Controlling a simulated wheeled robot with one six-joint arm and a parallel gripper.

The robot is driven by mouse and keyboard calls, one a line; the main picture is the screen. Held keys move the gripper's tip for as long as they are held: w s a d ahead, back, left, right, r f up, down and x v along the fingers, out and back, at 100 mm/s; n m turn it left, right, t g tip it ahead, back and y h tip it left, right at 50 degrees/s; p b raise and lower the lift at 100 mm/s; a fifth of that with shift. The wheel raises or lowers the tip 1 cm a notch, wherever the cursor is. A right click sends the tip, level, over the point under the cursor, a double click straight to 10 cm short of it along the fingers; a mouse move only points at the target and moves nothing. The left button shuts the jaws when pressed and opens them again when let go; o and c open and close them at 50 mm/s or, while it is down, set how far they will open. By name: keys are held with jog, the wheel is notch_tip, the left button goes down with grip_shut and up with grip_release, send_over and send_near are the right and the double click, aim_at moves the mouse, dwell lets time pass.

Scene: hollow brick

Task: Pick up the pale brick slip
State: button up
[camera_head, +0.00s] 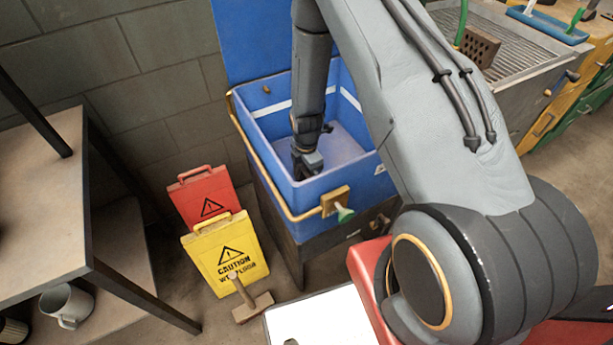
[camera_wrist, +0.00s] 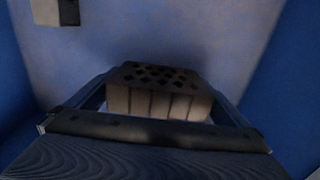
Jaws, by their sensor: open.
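My gripper (camera_head: 308,168) reaches down into the blue open-topped box (camera_head: 367,186). In the wrist view my gripper (camera_wrist: 160,98) is open, with a block (camera_wrist: 158,100) between or just beyond its fingers. This block has a dark, perforated top face and a pale, ribbed side; its lower part is hidden by the gripper. I cannot tell whether the fingers touch it. A smaller pale piece with a dark side (camera_wrist: 46,12) lies at the upper left of the wrist view, cut by the frame edge. I cannot tell for sure which is the pale brick slip. Neither shows clearly in the head view.
The box walls stand close around my gripper. Red (camera_head: 204,194) and yellow (camera_head: 226,252) caution signs stand left of the box. A shelf (camera_head: 50,215) is at the left.

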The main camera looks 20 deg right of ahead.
jog(key=shift+f, duration=0.2)
jog(key=shift+c, duration=0.4)
jog(key=c, duration=0.7)
jog(key=shift+c, duration=0.7)
jog(key=shift+r, duration=0.1)
